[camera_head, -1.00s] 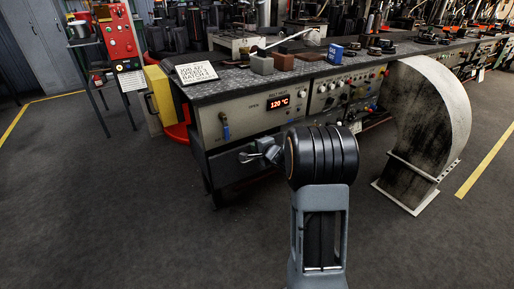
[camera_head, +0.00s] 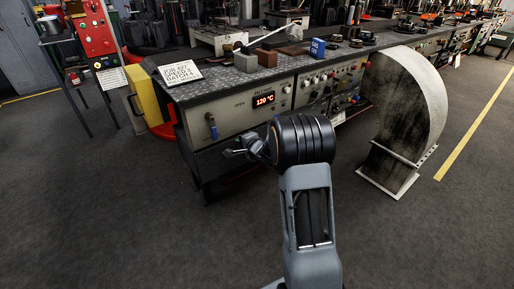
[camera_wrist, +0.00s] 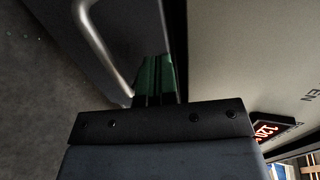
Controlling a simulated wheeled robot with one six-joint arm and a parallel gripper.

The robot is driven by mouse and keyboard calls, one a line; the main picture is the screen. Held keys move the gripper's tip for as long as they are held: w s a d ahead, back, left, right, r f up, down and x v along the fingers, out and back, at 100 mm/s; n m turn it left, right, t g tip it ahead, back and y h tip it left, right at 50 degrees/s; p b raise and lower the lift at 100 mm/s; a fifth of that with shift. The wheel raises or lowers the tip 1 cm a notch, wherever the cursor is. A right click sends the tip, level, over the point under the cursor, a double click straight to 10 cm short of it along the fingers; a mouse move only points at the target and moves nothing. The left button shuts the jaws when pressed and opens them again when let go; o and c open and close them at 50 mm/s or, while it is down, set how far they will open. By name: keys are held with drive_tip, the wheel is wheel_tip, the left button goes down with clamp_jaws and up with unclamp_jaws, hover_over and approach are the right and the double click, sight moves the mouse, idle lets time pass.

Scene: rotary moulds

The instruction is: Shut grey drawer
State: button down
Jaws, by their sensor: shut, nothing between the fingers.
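The grey drawer front (camera_head: 215,168) is below the control panel at the near end of the bench, partly hidden by my arm. In the wrist view the drawer front (camera_wrist: 132,32) fills the upper left, with a curved metal handle (camera_wrist: 97,45) on it. A dark gap lies between the drawer front and the panel; how far out the drawer sits is hard to tell. My gripper (camera_head: 232,153) is in front of the drawer, shut and empty. In the wrist view my gripper (camera_wrist: 154,75) overlaps the drawer front, right of the handle; contact is unclear.
The control panel (camera_head: 240,120) with a lit temperature display (camera_head: 264,100) is above the drawer. A large curved metal chute (camera_head: 410,100) stands on the floor to the right. A yellow panel (camera_head: 148,97) and red stand are to the left. The floor in front is clear.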

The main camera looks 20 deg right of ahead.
drive_tip(key=d+p+v, duration=0.1)
drive_tip(key=p+v, duration=0.3)
drive_tip(key=v, duration=0.9)
drive_tip(key=s+a+r+n+g+h+p, duration=0.2)
drive_tip(key=s+r+n+h+p, duration=0.1)
drive_tip(key=r+p, duration=0.55)
drive_tip(key=s+a+r+n+g+h+p, duration=0.1)
drive_tip(key=s+r+n+g+h+p, duration=0.3)
drive_tip(key=r, duration=0.7)
drive_tip(key=s+a+r+n+g+y+p, duration=0.2)
drive_tip(key=s+a+r+n+p, duration=0.2)
drive_tip(key=s+r+p, duration=0.1)
drive_tip(key=s+a+r+n+g+y+p, duration=0.2)
drive_tip(key=s+a+r+n+p, duration=0.2)
drive_tip(key=s, duration=0.6)
wheel_tip(320, 180, up, 3)
drive_tip(key=shift+a+p, duration=0.8)
drive_tip(key=shift+p, duration=0.35)
